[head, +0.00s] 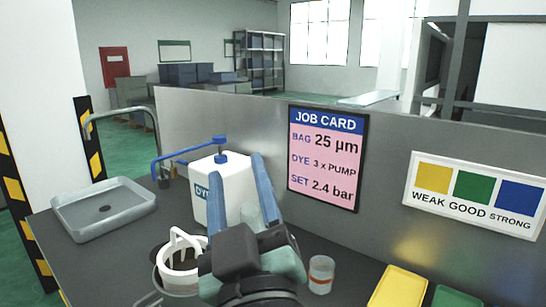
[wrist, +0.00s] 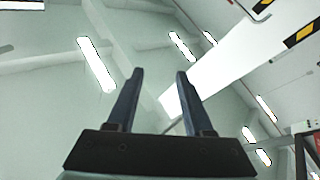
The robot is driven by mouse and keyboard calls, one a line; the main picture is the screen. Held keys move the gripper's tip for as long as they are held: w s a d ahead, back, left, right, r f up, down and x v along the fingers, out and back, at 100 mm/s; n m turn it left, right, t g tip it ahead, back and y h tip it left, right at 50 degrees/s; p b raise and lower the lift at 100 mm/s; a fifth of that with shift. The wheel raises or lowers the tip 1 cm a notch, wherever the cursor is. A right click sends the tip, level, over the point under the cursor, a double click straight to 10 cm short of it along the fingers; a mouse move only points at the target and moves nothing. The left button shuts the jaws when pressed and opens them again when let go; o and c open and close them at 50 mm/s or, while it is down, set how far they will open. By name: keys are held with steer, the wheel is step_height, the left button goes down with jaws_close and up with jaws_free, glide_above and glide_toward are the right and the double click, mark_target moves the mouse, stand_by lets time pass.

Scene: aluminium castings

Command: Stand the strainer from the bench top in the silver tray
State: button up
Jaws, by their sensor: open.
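The silver tray (head: 68,212) is a shallow grey basin with a dark round spot in its floor, at the left end of the bench top. A white round vessel with an upright white handle (head: 180,279), which looks like the strainer, stands on the bench at the front, partly hidden by my arm. Dark rings or hoops show around it. My gripper (head: 235,166) is open and empty, fingers pointing up, in front of the white dye container and right of the strainer. In the wrist view my gripper (wrist: 159,73) has nothing between its fingers, with only ceiling and lights beyond.
A white dye container (head: 236,180) with a blue pump stands behind my gripper. A small jar with an orange band (head: 321,274) is to the right. Yellow (head: 400,288) and green (head: 455,297) trays lie front right. A grey panel (head: 240,125) closes the bench's back.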

steer(key=s+d+r+m+t+h, duration=0.2)
steer(key=s+r+m+t, duration=0.1)
steer(key=r, duration=0.5)
steer(key=s+d+r+m+t+h, duration=0.2)
steer(key=s+r+m+h, duration=0.1)
steer(key=s+r, duration=0.3)
step_height(320, 180, up, 2)
steer(key=shift+m+t, duration=0.4)
steer(key=shift+m, duration=0.4)
step_height(320, 180, up, 11)
steer(key=p, duration=1.1)
